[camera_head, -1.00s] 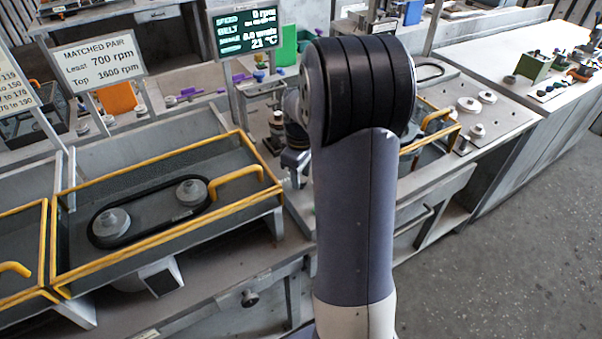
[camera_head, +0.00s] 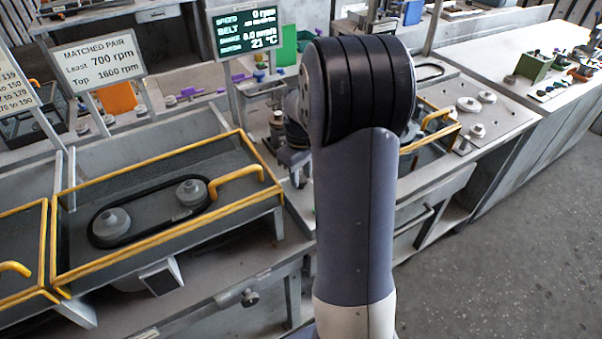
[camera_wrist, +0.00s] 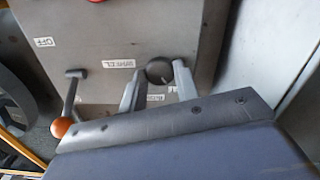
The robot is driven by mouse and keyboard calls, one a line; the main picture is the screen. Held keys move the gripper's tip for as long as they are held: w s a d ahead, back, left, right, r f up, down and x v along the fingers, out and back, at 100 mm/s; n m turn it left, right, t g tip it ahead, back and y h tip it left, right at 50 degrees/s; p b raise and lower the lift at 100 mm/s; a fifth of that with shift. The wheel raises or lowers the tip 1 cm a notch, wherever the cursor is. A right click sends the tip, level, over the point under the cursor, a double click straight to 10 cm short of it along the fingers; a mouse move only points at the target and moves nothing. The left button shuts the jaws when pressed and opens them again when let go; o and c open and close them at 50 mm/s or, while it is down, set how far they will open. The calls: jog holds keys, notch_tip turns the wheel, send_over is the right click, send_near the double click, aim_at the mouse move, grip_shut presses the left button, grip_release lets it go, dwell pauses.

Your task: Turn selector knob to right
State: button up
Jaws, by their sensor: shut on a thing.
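The selector knob (camera_wrist: 160,70) is a dark round knob with a pale pointer mark, on a grey panel (camera_wrist: 105,30) in the wrist view. My gripper (camera_wrist: 156,72) has one finger on each side of it and is shut on the knob. A white label sits to the left of the knob and another lies between the fingers, partly hidden; their words are hard to read.
A lever with an orange ball (camera_wrist: 61,128) stands left of the gripper, near an OFF label (camera_wrist: 44,42). In the head view, a yellow-edged tray (camera_head: 150,240) with a belt on two pulleys lies left. A display (camera_head: 245,32) reads 0 rpm.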

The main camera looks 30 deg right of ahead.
aim_at(301, 178)
jog(key=m, duration=0.4)
jog(key=shift+m, duration=0.3)
jog(key=m, duration=0.4)
dwell(0.3)
jog(key=o, duration=1)
jog(key=shift+r, duration=0.1)
notch_tip(301, 178, up, 11)
jog(key=shift+f, duration=0.2)
